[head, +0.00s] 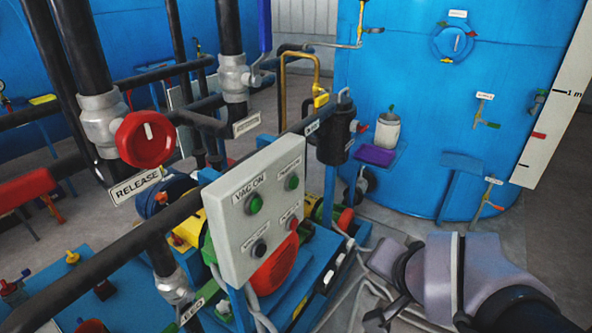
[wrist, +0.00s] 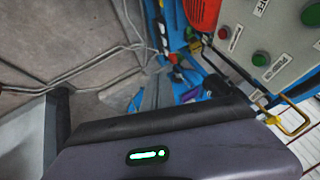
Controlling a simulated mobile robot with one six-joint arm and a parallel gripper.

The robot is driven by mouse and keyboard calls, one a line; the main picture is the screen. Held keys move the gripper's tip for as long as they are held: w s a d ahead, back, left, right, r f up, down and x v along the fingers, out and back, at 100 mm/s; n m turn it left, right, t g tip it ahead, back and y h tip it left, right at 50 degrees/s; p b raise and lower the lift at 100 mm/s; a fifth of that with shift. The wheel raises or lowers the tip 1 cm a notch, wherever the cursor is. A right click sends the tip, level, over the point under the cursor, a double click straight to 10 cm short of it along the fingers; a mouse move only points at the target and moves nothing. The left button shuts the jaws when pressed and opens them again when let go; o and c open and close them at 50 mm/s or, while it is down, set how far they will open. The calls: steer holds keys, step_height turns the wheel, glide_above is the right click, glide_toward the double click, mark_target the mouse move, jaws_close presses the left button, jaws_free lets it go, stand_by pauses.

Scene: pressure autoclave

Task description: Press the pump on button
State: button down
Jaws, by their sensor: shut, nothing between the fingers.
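The pump on button is the green button (head: 292,182) at the upper right of the white control panel (head: 235,250) in the head view. In the wrist view it is a green button (wrist: 261,58) beside its label near the right edge. The panel appears turned there. My gripper (wrist: 208,48) is shut and empty, its dark fingers partly visible below the panel in the wrist view. In the head view my arm is at lower right, apart from the panel; the fingertips are hard to make out there. The button is uncovered in both views.
A green vac on button (head: 254,203), a dark button (head: 259,249) and a red button (head: 292,222) share the panel. A red motor (head: 275,272) and pipes crowd below and behind it. A large blue tank (head: 420,120) stands behind right. Floor shows between panel and arm.

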mark_target(294, 183)
steer(key=w+d+r+m+t+p, duration=0.25)
steer(key=w+p, duration=0.35)
steer(key=w, duration=0.6)
steer(key=w+a+f+m+y+p, duration=0.2)
steer(key=w+a+y+p, duration=0.2)
steer(key=w+a+y, duration=0.1)
steer(key=shift+w+a+f+t, duration=0.45)
steer(key=shift+w+a, duration=0.4)
steer(key=shift+a, duration=0.4)
steer(key=shift+w, duration=0.1)
steer(key=w+a+b, duration=0.2)
steer(key=w+a, duration=0.2)
steer(key=a, duration=0.3)
steer(key=shift+w+a, duration=0.15)
steer(key=shift+w, duration=0.2)
steer(key=shift+r, duration=0.1)
steer(key=shift+w+a, duration=0.25)
steer(key=shift+a, duration=0.1)
